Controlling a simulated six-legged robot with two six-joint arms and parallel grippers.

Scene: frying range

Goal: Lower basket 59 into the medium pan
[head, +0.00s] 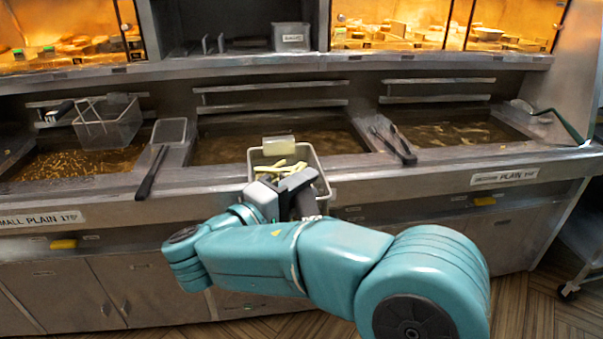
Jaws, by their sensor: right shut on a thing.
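A wire basket (322,184) with pale fries in it is at the front edge of the middle oil pan (225,149). A pale tag sits on its far rim, and its number is too small to read. My right gripper (284,190) is shut at the near side of this basket, which looks upright. The basket overlaps the pan's front rim in the picture; I cannot tell its exact height over it. The near part of the basket is hidden by my gripper. I take the middle pan as the medium one; its label is not visible. My left gripper is out of view.
Another basket (110,127) hangs over the left pan (70,163), which holds frying bits. A dark-handled tool (152,172) lies on the left divider and tongs (395,141) on the right one. The right pan (455,132) holds oil. A green-handled tool (562,126) lies far right.

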